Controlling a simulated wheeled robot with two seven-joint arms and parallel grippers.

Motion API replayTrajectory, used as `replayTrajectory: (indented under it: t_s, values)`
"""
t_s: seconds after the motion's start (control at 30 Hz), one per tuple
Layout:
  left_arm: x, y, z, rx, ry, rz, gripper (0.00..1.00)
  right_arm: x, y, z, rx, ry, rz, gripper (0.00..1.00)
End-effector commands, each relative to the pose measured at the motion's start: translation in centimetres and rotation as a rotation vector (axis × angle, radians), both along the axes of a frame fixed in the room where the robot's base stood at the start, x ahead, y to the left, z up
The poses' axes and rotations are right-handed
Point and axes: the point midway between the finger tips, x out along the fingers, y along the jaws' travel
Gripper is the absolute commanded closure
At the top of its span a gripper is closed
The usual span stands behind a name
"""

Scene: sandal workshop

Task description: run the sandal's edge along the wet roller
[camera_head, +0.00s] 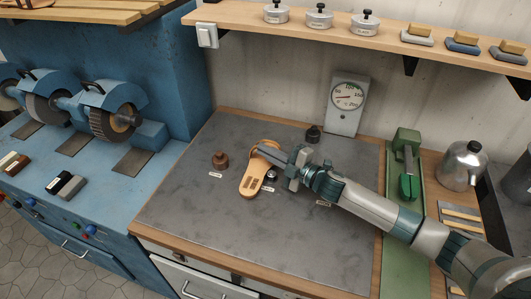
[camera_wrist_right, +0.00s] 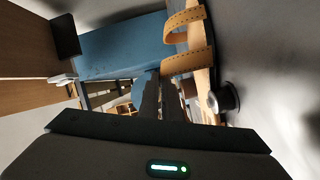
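A tan sandal (camera_head: 251,184) is on or just above the grey bench top, its slotted end toward the front. Its two stitched straps (camera_wrist_right: 188,57) show in the right wrist view. My right gripper (camera_head: 262,150) reaches in from the right, with its fingers over the sandal's far end. In the wrist view its dark fingers (camera_wrist_right: 160,97) are beside the straps; whether they grip the sandal is unclear. My left gripper is not in view. I cannot pick out a wet roller with certainty; abrasive and brush wheels (camera_head: 112,112) stand on the blue machine at left.
A brown knob-topped piece (camera_head: 220,159) and a small black one (camera_head: 271,175) stand close to the sandal. A dial gauge (camera_head: 348,97) is at the back. A green tool (camera_head: 408,165) and a metal pot (camera_head: 462,165) are at right. The bench front is clear.

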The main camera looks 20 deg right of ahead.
Motion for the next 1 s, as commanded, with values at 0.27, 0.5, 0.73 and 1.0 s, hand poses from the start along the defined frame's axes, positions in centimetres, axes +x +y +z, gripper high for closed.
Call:
replayTrajectory:
  t_s: [0.27,0.5,0.73,1.0]
  values:
    - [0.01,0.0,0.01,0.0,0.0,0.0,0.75,0.65,-0.4,0.03,-0.008,-0.001,0.0,1.0]
    - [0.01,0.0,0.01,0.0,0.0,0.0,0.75,1.0,-0.55,0.11,-0.01,-0.002,0.001,1.0]
    - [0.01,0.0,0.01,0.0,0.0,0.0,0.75,1.01,-0.53,0.12,-0.009,-0.002,0.002,1.0]
    - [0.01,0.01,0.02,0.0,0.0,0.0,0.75,0.97,-0.54,0.11,-0.009,-0.002,0.002,1.0]
